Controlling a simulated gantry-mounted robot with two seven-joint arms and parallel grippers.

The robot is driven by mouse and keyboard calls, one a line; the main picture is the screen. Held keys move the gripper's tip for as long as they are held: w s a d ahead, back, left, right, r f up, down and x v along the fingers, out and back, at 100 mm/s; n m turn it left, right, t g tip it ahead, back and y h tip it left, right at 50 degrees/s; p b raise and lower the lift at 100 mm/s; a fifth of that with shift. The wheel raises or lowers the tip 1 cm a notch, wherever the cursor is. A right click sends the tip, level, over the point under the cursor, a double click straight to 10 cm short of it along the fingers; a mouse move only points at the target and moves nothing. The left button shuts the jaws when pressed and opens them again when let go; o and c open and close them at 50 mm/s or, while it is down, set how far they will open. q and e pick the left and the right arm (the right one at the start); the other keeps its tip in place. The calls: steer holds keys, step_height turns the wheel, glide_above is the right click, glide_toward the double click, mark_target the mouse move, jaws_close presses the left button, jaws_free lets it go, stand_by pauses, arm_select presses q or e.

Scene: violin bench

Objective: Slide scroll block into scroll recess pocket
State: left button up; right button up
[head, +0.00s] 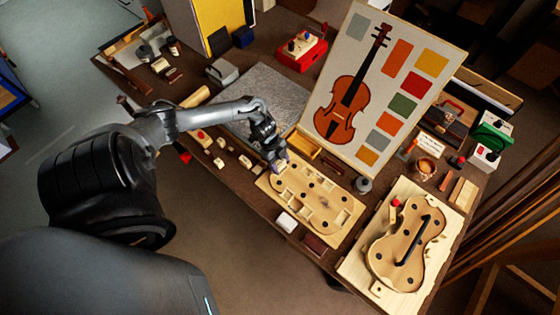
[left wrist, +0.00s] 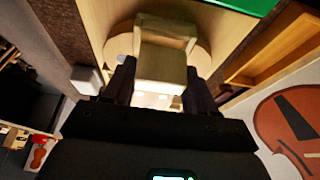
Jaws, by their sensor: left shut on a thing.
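The pale wooden mould board (head: 337,228) lies on the bench, with a violin-shaped outline, dark holes and several cut pockets. My left gripper (head: 277,161) is over its upper-left end in the head view. In the left wrist view the gripper (left wrist: 160,88) is shut on a pale wooden block (left wrist: 165,62), which I take to be the scroll block. Behind the block the board's rounded wooden outline (left wrist: 120,45) shows. The fingers mostly hide the block in the head view. The scroll recess pocket is hidden, and I cannot tell whether the block touches it. My right gripper is not in view.
Several loose pale blocks (head: 220,143) lie left of the board. A white block (head: 286,222) and a dark red one (head: 314,244) lie along its front edge. A violin picture panel (head: 350,30) leans behind. A second board with a violin body (head: 385,250) lies right.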

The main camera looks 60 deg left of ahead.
arm_select(q)
steer(key=shift+f+b, duration=0.65)
steer(key=shift+f, duration=0.25)
steer(key=o, duration=1.1)
steer(key=shift+r, duration=0.1)
steer(key=p+v, duration=0.1)
steer(key=v, duration=0.9)
steer(key=shift+r+p, duration=0.25)
steer(key=shift+p, duration=0.05)
steer(key=shift+s+a, duration=0.15)
